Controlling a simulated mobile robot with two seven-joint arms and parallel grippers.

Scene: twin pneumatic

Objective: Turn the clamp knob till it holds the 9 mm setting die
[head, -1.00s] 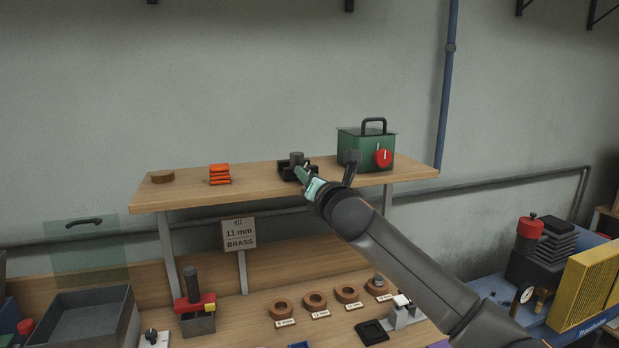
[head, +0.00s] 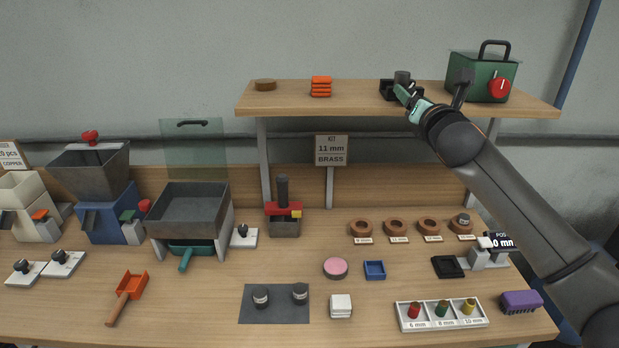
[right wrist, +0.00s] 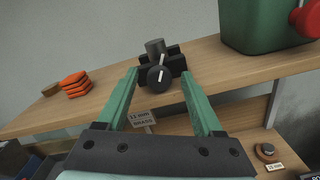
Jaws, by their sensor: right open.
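The clamp is a small black block (head: 387,90) on the upper shelf, with a dark grey cylinder (right wrist: 155,47) standing in it; I cannot tell whether the cylinder is the 9 mm setting die. The round black clamp knob (right wrist: 158,80) with a white pointer line faces me on the clamp's front. My right gripper (head: 404,93) is at the clamp. In the right wrist view its green fingers (right wrist: 158,75) are open, one on each side of the knob, with gaps to it. My left gripper is not in view.
The shelf (head: 350,98) also holds a green box (head: 470,75) with a red knob right of the clamp, orange pieces (head: 321,87) and a brown disc (head: 265,85). Below, the bench carries several brown rings (head: 361,228) with size labels, a white tray (head: 440,325) and hoppers.

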